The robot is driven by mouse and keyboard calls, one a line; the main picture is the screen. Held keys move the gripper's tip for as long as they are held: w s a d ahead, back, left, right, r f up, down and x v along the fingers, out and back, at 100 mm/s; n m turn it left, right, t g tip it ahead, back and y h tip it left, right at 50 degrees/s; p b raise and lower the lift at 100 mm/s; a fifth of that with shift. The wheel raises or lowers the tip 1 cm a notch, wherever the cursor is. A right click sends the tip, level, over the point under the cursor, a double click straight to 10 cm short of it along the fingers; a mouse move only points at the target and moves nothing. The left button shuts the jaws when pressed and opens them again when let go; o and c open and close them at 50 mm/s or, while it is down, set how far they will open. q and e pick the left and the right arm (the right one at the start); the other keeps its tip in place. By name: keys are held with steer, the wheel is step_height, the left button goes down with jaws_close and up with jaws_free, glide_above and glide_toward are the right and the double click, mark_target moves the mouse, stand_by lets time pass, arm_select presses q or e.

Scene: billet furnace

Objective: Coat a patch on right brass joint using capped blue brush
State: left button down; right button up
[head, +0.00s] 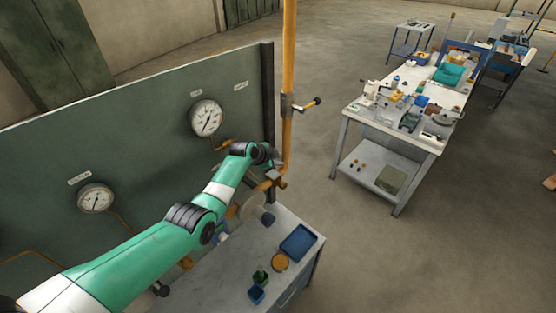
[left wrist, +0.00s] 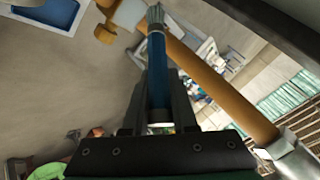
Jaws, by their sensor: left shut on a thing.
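My left gripper (head: 277,176) reaches along the green panel to the brass pipework beside the vertical pipe. In the left wrist view its two fingers (left wrist: 157,102) are shut on the blue brush (left wrist: 158,68). The handle points away from the gripper, and a pale grey, bristle-like end (left wrist: 155,14) shows at its tip. That end overlaps the brass pipe (left wrist: 215,82) in the picture; I cannot tell whether they touch. In the head view brass fittings (head: 266,184) show beside the gripper, and the brush is too small to make out. My right gripper is not in view.
A bench below the arm holds a blue tray (head: 299,243), a round orange-yellow tin (head: 280,262), a green box (head: 260,277) and a blue box (head: 257,294). The panel (head: 140,140) with gauges stands behind. A cluttered white table (head: 385,125) stands apart at right.

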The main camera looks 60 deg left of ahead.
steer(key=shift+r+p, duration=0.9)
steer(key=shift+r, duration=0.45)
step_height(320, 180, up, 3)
steer(key=p, duration=0.3)
